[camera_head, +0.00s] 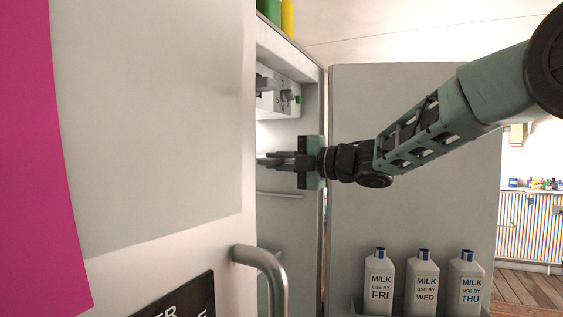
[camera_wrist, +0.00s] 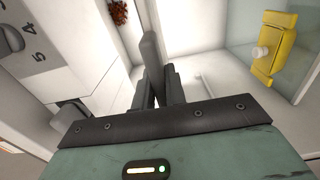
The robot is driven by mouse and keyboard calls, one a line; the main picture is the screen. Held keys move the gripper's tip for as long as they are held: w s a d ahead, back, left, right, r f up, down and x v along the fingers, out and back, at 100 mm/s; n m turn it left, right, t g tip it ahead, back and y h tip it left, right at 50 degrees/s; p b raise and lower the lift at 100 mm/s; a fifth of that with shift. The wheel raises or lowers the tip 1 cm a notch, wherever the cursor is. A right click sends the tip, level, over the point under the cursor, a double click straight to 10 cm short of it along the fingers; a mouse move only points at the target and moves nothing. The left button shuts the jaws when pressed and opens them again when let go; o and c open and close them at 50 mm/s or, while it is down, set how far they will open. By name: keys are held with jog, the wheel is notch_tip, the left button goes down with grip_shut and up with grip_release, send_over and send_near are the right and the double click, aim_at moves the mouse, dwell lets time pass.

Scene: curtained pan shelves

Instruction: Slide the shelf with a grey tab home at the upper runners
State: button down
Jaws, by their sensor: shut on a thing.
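My gripper (camera_head: 268,160) reaches into the open fridge from the right, its fingers nearly level and partly hidden behind the near door. In the wrist view my gripper (camera_wrist: 156,88) has its fingers close together on a slim grey piece, the grey tab (camera_wrist: 150,50), which sticks out beyond the fingertips. The shelf body behind the tab is hard to make out against the bright white interior.
A white control box (camera_head: 280,98) with a dial is above my gripper; its numbers (camera_wrist: 38,42) show at the left of the wrist view. A pale runner (camera_head: 280,194) lies below. Doors (camera_head: 160,150) stand at both sides, the right one (camera_head: 400,220) holding milk bottles (camera_head: 423,285).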

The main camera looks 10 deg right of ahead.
jog(key=shift+w+a+r, duration=0.1)
jog(key=shift+w+a, duration=0.2)
jog(key=shift+a, duration=0.15)
dwell(0.6)
jog(key=c, duration=1.4)
grip_release()
jog(key=shift+o, duration=0.2)
jog(key=shift+s+d, duration=0.1)
jog(key=shift+d, duration=0.1)
jog(key=b+v, duration=0.5)
jog(key=v, duration=1.2)
jog(key=shift+a, duration=0.15)
